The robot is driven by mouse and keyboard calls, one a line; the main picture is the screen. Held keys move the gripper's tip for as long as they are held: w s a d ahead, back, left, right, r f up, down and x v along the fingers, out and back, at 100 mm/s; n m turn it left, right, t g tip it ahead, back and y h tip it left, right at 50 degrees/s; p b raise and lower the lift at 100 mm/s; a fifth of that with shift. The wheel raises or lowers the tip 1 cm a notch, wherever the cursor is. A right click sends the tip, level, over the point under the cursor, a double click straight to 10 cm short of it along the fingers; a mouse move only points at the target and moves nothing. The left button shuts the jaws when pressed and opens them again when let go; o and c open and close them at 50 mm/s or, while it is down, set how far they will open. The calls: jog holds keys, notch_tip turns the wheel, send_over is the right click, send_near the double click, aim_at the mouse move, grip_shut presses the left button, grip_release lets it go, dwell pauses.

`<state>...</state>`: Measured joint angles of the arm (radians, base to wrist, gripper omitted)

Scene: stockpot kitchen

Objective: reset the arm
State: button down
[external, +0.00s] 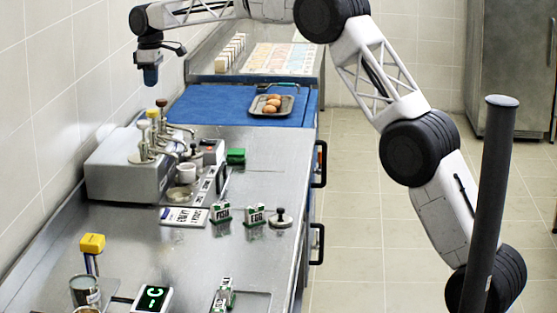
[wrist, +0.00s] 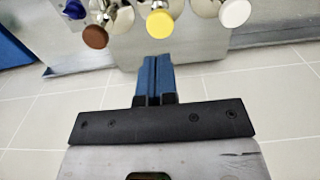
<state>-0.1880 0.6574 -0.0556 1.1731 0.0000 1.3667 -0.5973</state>
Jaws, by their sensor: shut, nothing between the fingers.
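My gripper (external: 151,76) hangs from my arm at the upper left of the external view, pointing down. It is in the air above and behind the metal dispenser box, near the tiled wall. In the wrist view its blue fingers (wrist: 157,80) are together and hold nothing. My arm arches from the right side of the external view over the counter to the gripper. Nothing touches the gripper.
A steel dispenser (external: 130,165) with brown, yellow and white knobs stands on the counter (external: 270,150). The yellow knob (wrist: 159,24) is just ahead in the wrist view. Eggs lie on a tray (external: 284,110) on a blue mat (external: 205,105). Small signs (external: 255,215) stand in front.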

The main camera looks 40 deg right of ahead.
jog(key=shift+s+r, duration=0.1)
jog(key=s+d+r+m, duration=0.25)
jog(key=s+d, duration=0.25)
jog(key=s, duration=0.7)
jog(key=s+d+r+m+t, duration=0.1)
jog(key=s+d+r, duration=0.3)
jog(key=s, duration=0.8)
jog(key=s+d+r+m, duration=0.1)
jog(key=s+d+r, duration=0.3)
jog(key=s, duration=0.8)
jog(key=s+d+f+m, duration=0.1)
jog(key=s+f, duration=0.4)
jog(key=s, duration=0.7)
jog(key=s+d+f+m+t, duration=0.1)
jog(key=s+f, duration=0.4)
jog(key=s, duration=0.8)
jog(key=s+d+f+m, duration=0.2)
jog(key=s+d+f, duration=0.3)
jog(key=s, duration=0.8)
jog(key=shift+s+f+m+t, duration=0.2)
jog(key=shift+m+t, duration=0.1)
jog(key=shift+m, duration=0.05)
jog(key=c, duration=1.8)
grip_release()
jog(key=shift+d, duration=0.1)
